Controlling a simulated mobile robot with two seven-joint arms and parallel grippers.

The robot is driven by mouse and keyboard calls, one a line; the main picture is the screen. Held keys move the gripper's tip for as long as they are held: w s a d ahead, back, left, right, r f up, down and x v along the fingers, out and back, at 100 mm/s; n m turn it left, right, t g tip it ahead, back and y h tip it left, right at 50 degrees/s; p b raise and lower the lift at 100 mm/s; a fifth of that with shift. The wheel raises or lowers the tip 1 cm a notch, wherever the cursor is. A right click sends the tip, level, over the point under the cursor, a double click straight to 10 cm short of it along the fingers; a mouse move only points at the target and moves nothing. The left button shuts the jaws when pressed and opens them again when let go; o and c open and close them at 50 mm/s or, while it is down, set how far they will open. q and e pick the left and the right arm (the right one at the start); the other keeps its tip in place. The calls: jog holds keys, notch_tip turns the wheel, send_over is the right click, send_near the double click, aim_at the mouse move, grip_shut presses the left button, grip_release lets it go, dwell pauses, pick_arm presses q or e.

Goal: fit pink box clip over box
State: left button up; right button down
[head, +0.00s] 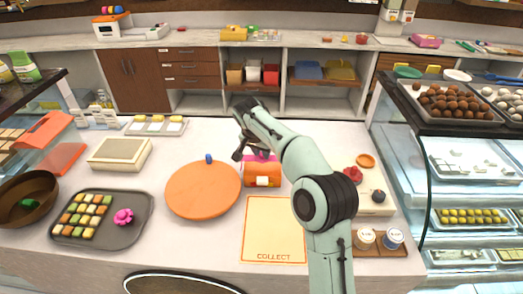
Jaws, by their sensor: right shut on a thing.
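An orange box (257,178) with a pale patch on its front stands on the counter, just right of the round orange board. A pink clip (259,158) shows at the top of the box. My right gripper (248,156) is above the box and shut on the pink clip. The gripper and my arm hide part of the clip and the back of the box. I cannot tell whether the clip is seated on the box or just above it. My left gripper is out of view.
The round orange board (203,190) lies left of the box, and a yellow "COLLECT" mat (274,230) in front. A dark tray (140,207) with sweets and a pink flower is farther left. A glass display case (460,180) borders the right.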

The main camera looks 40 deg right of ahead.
aim_at(261, 160)
jog(key=shift+f, duration=0.1)
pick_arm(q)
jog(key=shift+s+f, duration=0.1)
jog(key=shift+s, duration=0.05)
pick_arm(e)
jog(key=shift+f, duration=0.2)
jog(key=shift+f, duration=0.1)
dwell(0.4)
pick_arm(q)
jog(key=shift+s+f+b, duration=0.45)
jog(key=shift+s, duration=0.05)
pick_arm(e)
jog(key=shift+f, duration=0.9)
jog(key=shift+f, duration=0.1)
jog(key=shift+f+b, duration=0.35)
jog(key=shift+f, duration=0.55)
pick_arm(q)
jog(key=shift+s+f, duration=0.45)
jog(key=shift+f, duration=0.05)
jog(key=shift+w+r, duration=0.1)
pick_arm(e)
jog(key=shift+r, duration=0.1)
